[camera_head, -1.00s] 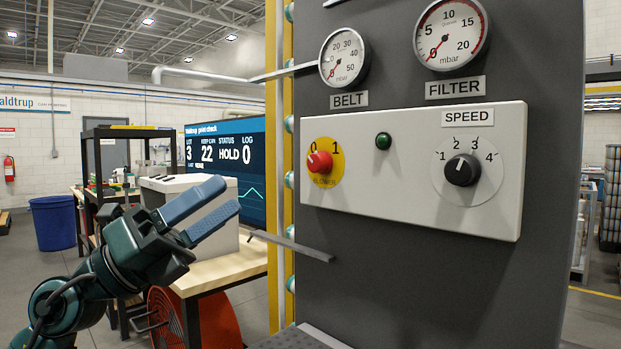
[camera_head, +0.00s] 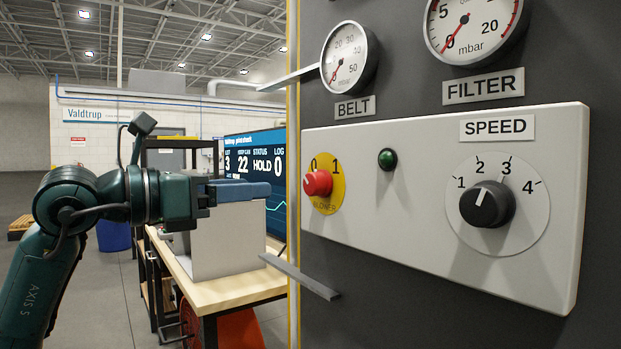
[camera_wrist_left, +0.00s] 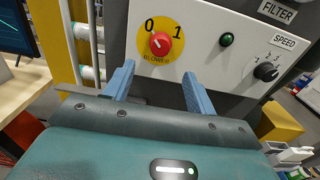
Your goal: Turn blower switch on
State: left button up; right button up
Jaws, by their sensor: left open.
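The blower switch is a red knob (camera_head: 317,183) on a yellow disc marked 0 and 1, at the left end of the white control panel (camera_head: 400,225). In the left wrist view the red knob (camera_wrist_left: 160,43) has its pale mark toward the 0 side. My left gripper (camera_head: 266,190) is level and points right at the knob, a short way to its left. In the left wrist view its two blue fingers (camera_wrist_left: 159,69) are spread and empty, with the knob ahead between them, untouched. My right gripper is not in view.
A green round lamp (camera_head: 387,159) and a black speed knob (camera_head: 487,204) sit further right on the panel. Grey flat bars stick out left of the cabinet, above and below the gripper's level (camera_head: 300,276). A workbench (camera_head: 235,290) stands behind the arm.

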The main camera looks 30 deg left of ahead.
aim_at(309, 185)
pick_arm(q)
jog(key=p+x, duration=0.5)
jog(key=x, duration=0.4)
jog(key=shift+w+d+r, duration=0.15)
jog(key=shift+w+d, duration=0.05)
jog(key=shift+w, duration=0.15)
jog(key=shift+w+d, duration=0.2)
jog(key=shift+w, duration=0.25)
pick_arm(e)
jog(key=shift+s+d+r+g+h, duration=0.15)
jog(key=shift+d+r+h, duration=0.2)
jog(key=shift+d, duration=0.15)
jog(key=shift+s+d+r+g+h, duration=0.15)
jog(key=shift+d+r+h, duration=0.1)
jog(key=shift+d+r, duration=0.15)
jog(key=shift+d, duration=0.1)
pick_arm(q)
jog(key=c, duration=1)
